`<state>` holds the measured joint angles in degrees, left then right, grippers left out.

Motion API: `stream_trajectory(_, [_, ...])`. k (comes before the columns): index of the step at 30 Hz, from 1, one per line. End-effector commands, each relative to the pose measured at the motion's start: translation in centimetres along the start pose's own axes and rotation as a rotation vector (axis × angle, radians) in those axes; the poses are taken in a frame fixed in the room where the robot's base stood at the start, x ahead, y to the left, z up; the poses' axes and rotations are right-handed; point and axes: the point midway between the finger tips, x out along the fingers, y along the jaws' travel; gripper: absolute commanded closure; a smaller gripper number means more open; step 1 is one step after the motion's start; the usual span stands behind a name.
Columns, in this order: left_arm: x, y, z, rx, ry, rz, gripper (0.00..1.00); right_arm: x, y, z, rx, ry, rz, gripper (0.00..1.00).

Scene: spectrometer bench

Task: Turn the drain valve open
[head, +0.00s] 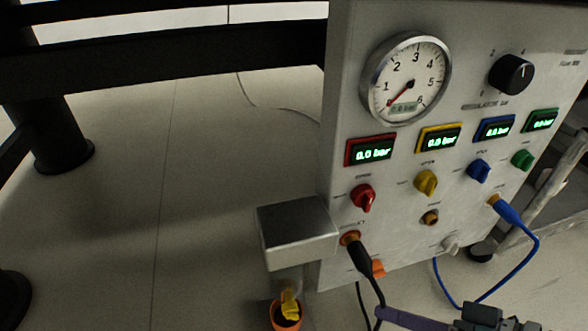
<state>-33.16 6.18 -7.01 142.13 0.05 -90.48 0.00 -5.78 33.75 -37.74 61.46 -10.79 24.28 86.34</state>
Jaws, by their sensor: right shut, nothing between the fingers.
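A grey metal block (298,222) sticks out at the panel's lower left. Below it a small yellow piece (290,304), which looks like the drain valve, sits over an orange cup (284,318); I cannot read a label or tell its setting. My right gripper (384,313) is low in the picture, to the right of the cup and apart from the yellow piece. Its purple fingers are shut and empty, pointing left. My left gripper is not in view.
The upright panel (345,80) carries a round gauge (408,80), a black knob (512,74), several 0.0 bar displays and coloured knobs. A black hose (360,262) hangs near my right gripper; a blue hose (530,255) loops at right.

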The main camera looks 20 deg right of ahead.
Motion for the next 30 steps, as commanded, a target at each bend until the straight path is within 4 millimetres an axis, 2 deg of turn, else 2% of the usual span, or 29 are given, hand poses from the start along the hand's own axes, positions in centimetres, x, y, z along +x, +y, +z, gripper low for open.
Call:
stream_trajectory(5, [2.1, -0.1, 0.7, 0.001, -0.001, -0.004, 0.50, 2.7, 0.4, 0.4, 0.001, 0.000, -0.005, 1.00])
stream_trajectory(16, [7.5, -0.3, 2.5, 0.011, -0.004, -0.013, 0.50, 10.6, 0.5, 0.4, 0.000, 0.002, -0.004, 1.00])
stream_trajectory(21, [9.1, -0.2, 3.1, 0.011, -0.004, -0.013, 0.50, 12.1, 0.3, 2.4, 0.004, -0.001, -0.003, 1.00])
stream_trajectory(30, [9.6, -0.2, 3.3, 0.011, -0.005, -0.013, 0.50, 12.7, 0.0, 3.0, 0.003, -0.001, -0.002, 1.00])
